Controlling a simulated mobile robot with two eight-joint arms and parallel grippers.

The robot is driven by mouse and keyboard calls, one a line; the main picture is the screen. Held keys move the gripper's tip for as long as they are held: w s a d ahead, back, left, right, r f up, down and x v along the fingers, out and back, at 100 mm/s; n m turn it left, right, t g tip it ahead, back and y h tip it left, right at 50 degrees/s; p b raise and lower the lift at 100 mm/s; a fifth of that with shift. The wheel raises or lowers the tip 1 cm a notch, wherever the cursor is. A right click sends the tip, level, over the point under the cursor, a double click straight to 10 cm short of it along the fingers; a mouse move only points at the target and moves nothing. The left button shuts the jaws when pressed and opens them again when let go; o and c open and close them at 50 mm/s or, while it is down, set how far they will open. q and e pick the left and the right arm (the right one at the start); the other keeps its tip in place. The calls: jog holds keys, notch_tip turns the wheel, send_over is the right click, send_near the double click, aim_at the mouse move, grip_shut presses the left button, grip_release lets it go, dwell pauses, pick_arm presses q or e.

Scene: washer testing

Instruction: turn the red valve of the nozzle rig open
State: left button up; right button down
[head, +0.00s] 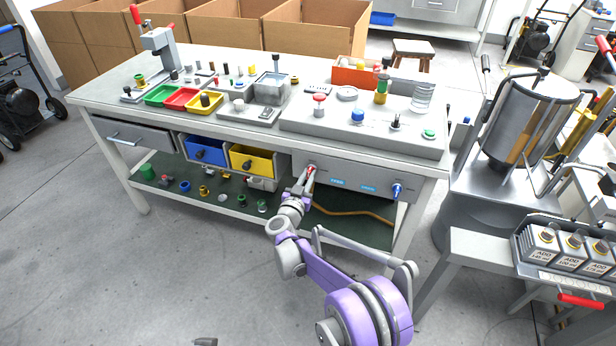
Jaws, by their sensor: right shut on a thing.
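The red valve (311,169) sits on the front panel of the nozzle rig (345,176), left of its blue displays. My right gripper (306,178) is at the red valve, with its fingers shut on it. The fingers hide part of the valve, so its exact angle is hard to tell. A blue valve (397,190) is on the right end of the same panel, apart from the gripper. My left gripper does not show clearly; only a small dark part shows at the bottom edge, and I cannot tell what it is.
The workbench (105,92) carries trays, small fittings and a raised panel with buttons above the rig. A yellow drawer bin (247,158) is just left of the valve. An orange hose (350,212) lies on the lower shelf. The floor in front is clear.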

jog(key=shift+s+d+f+m, duration=0.1)
jog(key=shift+f+m, duration=0.05)
jog(key=shift+m, duration=4.2)
jog(key=shift+d+f+m, duration=0.1)
jog(key=shift+m, duration=4.25)
jog(key=c, duration=0.9)
grip_release()
jog(key=shift+o, duration=0.2)
